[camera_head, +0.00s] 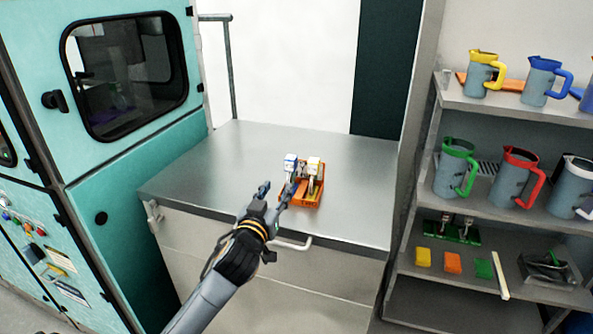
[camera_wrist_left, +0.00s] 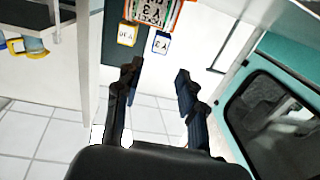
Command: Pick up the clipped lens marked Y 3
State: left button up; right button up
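An orange tray (camera_head: 313,199) sits on the metal cabinet top and holds two small clipped pieces, one with a blue-edged tag (camera_head: 290,166) and one with a yellow-edged tag (camera_head: 314,168). In the left wrist view, the blue-edged tag (camera_wrist_left: 160,44), the yellow-edged tag (camera_wrist_left: 126,35) and the orange tray (camera_wrist_left: 183,5) show upside down at the top. The tags carry small marks that I cannot read surely. My left gripper (camera_head: 273,193) is open and empty, just left of the tray; its fingers also show apart in the left wrist view (camera_wrist_left: 158,82). My right gripper is not in view.
The metal cabinet top (camera_head: 225,160) is clear around the tray. A teal machine (camera_head: 130,160) with a window stands at the left. A shelf unit (camera_head: 470,218) at the right holds jugs, coloured blocks and a green tray (camera_head: 445,233).

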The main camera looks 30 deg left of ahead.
aim_at(289, 162)
pick_arm(q)
jog(key=x, duration=0.2)
jog(key=p+x, duration=0.1)
jog(key=x, duration=0.5)
jog(key=shift+w+a+r+p, duration=0.1)
jog(key=shift+w+r+p, duration=0.05)
jog(key=shift+r+p, duration=0.15)
jog(key=shift+w+a+f, duration=0.1)
jog(key=shift+w+f, duration=0.05)
jog(key=shift+w, duration=0.3)
jog(key=shift+w+a+r, duration=0.15)
jog(key=shift+w+r, duration=0.05)
jog(key=p+x, duration=0.2)
jog(key=x, duration=0.2)
jog(key=shift+r, duration=0.15)
jog(key=shift+w+a, duration=0.15)
jog(key=shift+w, duration=0.1)
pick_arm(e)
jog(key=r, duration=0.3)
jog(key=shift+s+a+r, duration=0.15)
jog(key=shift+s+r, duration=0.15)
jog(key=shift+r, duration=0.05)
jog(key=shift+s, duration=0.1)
